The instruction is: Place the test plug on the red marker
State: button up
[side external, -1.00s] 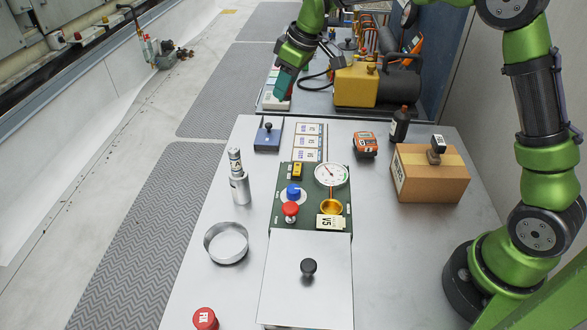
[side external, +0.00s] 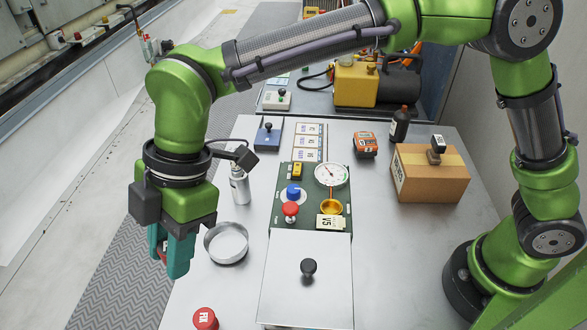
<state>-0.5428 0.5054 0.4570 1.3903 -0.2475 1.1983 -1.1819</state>
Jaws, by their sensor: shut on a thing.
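My gripper (side external: 172,262) points down at the left, its teal fingers shut on a small red thing (side external: 162,251) that they mostly hide. I cannot tell from its shape whether this is the test plug.
A silver canister (side external: 240,190) stands behind the ring, its top hidden by my gripper's camera. A steel cover (side external: 310,295) with a black knob lies in front of the panel (side external: 312,175). A cardboard box (side external: 430,175) stands at the right. The bench's right front is clear.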

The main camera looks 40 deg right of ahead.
send_over(203, 318)
notch_tip(203, 318, down, 11)
jog(key=shift+s+r, duration=0.1)
jog(key=shift+f, duration=2.1)
jog(key=shift+f, duration=0.15)
jog(key=o, duration=1)
jog(key=shift+o, duration=0.2)
